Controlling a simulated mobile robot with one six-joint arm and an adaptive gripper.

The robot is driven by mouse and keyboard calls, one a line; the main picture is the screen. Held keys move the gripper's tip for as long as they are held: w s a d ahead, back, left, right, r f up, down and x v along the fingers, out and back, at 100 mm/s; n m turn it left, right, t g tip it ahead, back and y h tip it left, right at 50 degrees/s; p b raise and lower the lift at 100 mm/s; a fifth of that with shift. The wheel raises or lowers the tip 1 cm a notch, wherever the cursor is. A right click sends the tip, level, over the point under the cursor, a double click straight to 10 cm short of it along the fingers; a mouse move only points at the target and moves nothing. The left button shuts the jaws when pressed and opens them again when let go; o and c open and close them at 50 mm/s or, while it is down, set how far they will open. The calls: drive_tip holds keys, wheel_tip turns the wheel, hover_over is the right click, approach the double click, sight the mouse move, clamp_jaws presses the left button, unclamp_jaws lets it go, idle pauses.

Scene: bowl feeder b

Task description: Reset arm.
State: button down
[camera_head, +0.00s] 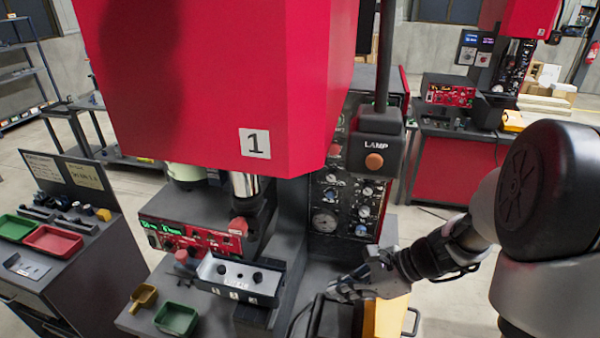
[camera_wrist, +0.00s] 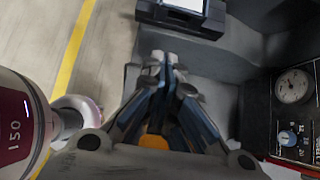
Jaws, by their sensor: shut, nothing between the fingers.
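My gripper (camera_head: 345,288) is in the lower middle of the head view, at the end of my arm, which comes in from the right. It hangs beside the right side of the red machine (camera_head: 215,80) marked 1, near its grey bench. In the wrist view the fingers of my gripper (camera_wrist: 164,58) are together at the tips with nothing between them. Behind it in the head view is a panel with gauges and knobs (camera_head: 345,200); its gauge and blue knob (camera_wrist: 288,137) also show at the right of the wrist view.
A lamp box (camera_head: 376,150) hangs above the gripper. A grey button box (camera_head: 238,278), a green tray (camera_head: 176,319) and a yellow scoop (camera_head: 143,297) sit on the bench. A yellow and black case (camera_head: 385,317) is just below the gripper. A cart (camera_head: 75,255) with trays stands left.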

drive_tip(key=s+r+n+t+h+b, duration=0.1)
drive_tip(key=s+n+h+b, duration=0.3)
drive_tip(key=s+n, duration=0.5)
drive_tip(key=s+d+r+n+h+b, duration=0.1)
drive_tip(key=s+r+n+h+b, duration=0.3)
drive_tip(key=s+n, duration=0.5)
drive_tip(key=n+b, duration=0.1)
drive_tip(key=n, duration=0.2)
drive_tip(key=shift+s+d+t+h, duration=0.3)
drive_tip(key=shift+t, duration=0.1)
